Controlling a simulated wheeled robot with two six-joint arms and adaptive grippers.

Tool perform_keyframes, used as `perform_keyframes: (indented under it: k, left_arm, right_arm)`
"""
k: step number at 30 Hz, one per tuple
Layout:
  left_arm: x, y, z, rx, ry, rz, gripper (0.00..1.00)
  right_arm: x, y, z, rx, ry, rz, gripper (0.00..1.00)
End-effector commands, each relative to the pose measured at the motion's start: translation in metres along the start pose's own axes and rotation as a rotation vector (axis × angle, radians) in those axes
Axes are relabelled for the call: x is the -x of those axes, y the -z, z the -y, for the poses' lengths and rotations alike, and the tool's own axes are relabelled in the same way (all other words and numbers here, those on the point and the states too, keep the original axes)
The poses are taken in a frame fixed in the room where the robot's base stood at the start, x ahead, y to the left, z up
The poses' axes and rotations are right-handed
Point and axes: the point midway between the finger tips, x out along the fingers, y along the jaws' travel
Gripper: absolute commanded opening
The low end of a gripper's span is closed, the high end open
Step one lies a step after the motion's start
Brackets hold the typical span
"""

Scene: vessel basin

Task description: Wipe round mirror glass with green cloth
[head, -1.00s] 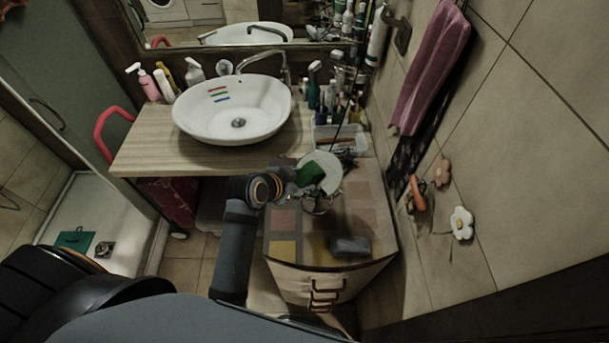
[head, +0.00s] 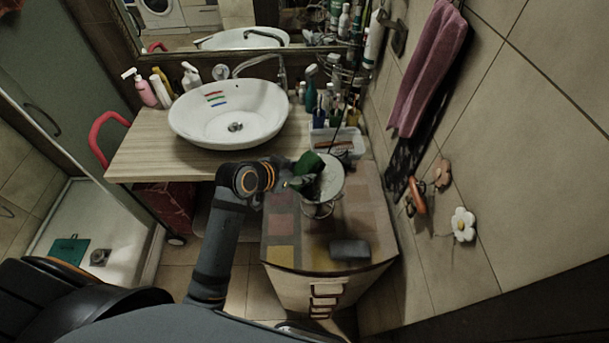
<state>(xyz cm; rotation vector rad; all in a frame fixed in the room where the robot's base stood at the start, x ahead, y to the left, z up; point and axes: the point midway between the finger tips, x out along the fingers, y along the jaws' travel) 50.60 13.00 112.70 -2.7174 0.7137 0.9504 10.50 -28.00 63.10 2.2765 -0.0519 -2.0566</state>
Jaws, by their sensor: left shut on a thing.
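The round mirror (head: 331,181) stands on top of the small cabinet, on a stand, with its pale glass facing me. My left gripper (head: 299,179) reaches in from the left and is shut on the green cloth (head: 308,164). The cloth is at the left and upper left part of the glass, overlapping it in this view; whether it presses on the glass is hard to tell. The gripper's fingers are small and partly hidden by the cloth. My right gripper is not in view.
The cabinet top (head: 283,225) has a patchwork pattern and bears a dark grey block (head: 350,250) near its front. A clear bin (head: 339,143) stands behind the mirror. The white basin (head: 228,115) is at the back left. Tiled wall with a pink towel (head: 425,70) is on the right.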

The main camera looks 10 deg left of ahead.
Motion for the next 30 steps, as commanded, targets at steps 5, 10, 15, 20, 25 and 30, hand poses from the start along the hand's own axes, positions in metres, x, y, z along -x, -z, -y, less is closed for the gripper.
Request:
perform_keyframes:
  k: [5,10,15,20,25,30]
  left_arm:
    - [0.000,-0.001,0.015,-0.003,0.000,0.002,0.20]
    - [-0.001,-0.001,0.017,0.000,0.000,0.001,0.20]
    - [0.001,0.000,0.017,0.000,0.000,0.001,0.20]
    - [0.016,0.007,0.018,-0.003,0.001,0.002,0.20]
    - [0.033,0.013,0.018,-0.004,0.002,0.001,0.20]
    - [0.049,0.020,0.018,-0.003,0.002,0.001,0.20]
  right_arm:
    - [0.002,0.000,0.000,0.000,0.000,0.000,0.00]
    - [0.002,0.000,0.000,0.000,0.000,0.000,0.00]
    - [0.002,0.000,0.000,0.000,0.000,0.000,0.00]
    - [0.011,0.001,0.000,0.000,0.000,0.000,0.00]
    - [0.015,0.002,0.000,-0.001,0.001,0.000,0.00]
    - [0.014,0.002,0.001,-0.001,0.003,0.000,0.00]
